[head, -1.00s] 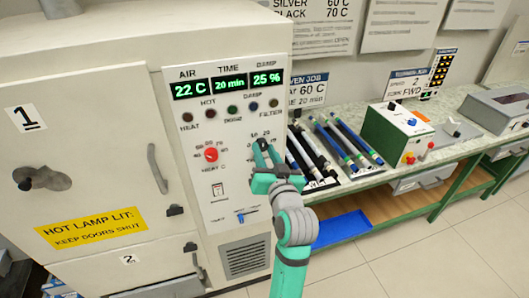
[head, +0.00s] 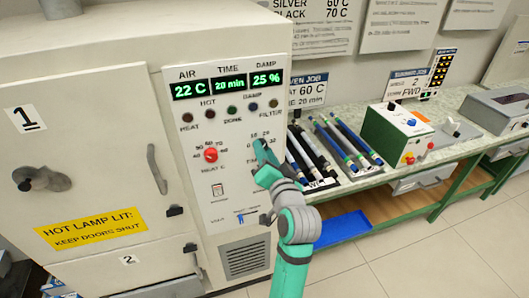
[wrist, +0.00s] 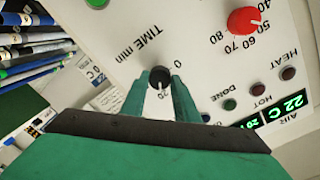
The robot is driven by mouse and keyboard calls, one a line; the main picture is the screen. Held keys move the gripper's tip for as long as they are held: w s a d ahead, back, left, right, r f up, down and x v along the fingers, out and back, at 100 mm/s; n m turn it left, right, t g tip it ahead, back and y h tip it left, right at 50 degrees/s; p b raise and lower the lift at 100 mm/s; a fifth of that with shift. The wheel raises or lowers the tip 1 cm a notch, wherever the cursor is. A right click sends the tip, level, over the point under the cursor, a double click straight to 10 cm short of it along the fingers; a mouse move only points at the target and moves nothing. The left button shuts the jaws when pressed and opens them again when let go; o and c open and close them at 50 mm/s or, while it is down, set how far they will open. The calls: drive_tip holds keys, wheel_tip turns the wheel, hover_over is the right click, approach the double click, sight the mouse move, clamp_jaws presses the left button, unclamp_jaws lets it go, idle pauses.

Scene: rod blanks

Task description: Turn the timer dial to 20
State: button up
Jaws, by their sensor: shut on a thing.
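The black timer dial (wrist: 160,77) sits on the white oven panel beside the printed words TIME min. My gripper (wrist: 161,97) is shut on the dial, with one green finger on each side of it. The dial's white pointer line points toward the printed 20 in the wrist view. In the head view my gripper (head: 262,150) covers the dial. The green TIME display (head: 229,82) on the panel reads 20 min.
A red heat dial (head: 211,155) is left of my gripper on the panel. Indicator lamps sit above. A slider (head: 245,217) is below. To the right, a bench holds several rods (head: 340,140) and a green control box (head: 397,135).

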drive_tip(key=shift+a+f, duration=0.1)
drive_tip(key=o, duration=1.1)
drive_tip(key=shift+c, duration=0.2)
drive_tip(key=v, duration=1)
drive_tip(key=shift+s, duration=0.4)
